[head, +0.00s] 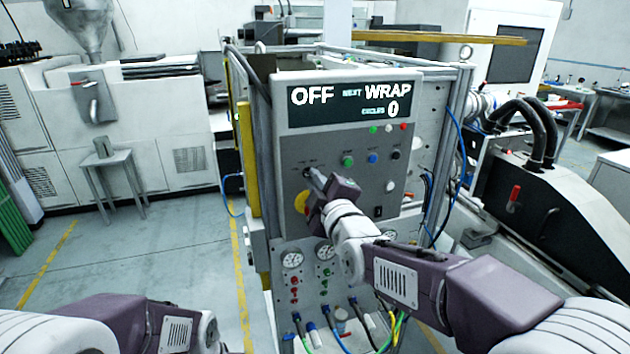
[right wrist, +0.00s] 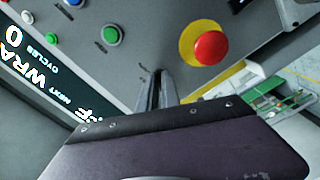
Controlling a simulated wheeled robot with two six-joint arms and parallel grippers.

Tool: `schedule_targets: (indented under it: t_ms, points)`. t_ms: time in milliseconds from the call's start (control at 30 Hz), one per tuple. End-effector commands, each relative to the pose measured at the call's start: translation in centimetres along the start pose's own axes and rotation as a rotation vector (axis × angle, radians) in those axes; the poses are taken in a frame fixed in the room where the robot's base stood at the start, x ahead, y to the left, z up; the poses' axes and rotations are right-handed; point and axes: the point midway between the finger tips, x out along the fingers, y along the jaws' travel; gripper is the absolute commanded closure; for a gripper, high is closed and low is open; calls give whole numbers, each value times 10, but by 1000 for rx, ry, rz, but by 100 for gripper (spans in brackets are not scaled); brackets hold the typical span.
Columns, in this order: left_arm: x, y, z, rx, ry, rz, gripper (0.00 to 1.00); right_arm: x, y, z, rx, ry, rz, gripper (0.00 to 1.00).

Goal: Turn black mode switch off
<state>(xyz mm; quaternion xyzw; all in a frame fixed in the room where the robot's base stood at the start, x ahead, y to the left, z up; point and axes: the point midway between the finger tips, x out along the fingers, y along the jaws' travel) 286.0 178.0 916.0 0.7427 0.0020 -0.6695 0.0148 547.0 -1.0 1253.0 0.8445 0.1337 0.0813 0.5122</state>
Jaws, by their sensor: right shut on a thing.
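The grey control panel (head: 330,140) faces me, with a dark display (head: 345,98) on top that reads OFF, NEXT WRAP and CYCLES 0. My right gripper (head: 313,179) is at the panel's left side, under small lettering. In the right wrist view its narrow fingers (right wrist: 157,88) are shut at the panel face on the black mode switch, which they almost wholly hide. The switch's angle cannot be seen. My left forearm shows at the bottom left; its gripper is out of view.
A red emergency button (right wrist: 211,48) on a yellow disc sits close to the right fingers. A green button (head: 348,161), a blue button (head: 372,158) and a black button (head: 396,154) are to the right. Gauges (head: 292,260) and hoses lie below.

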Motion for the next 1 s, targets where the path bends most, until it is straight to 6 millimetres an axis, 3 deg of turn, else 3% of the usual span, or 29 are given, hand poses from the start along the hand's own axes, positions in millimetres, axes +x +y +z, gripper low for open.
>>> schedule_targets:
  t_ms: [800, 833, 900, 1000]
  points:
    - [-1, 0, 0, 0, 0, 0, 64, 0, 0, 1, -104, -1, -2, 100]
    - [-1, 0, 0, 0, 0, 0, 64, 0, 0, 1, -103, -1, -2, 84]
    - [-1, 0, 0, 0, 0, 0, 64, 0, 0, 0, -103, -1, -2, 71]
    - [-1, 0, 0, 0, 0, 0, 64, 0, 0, 0, -103, -1, -1, 71]
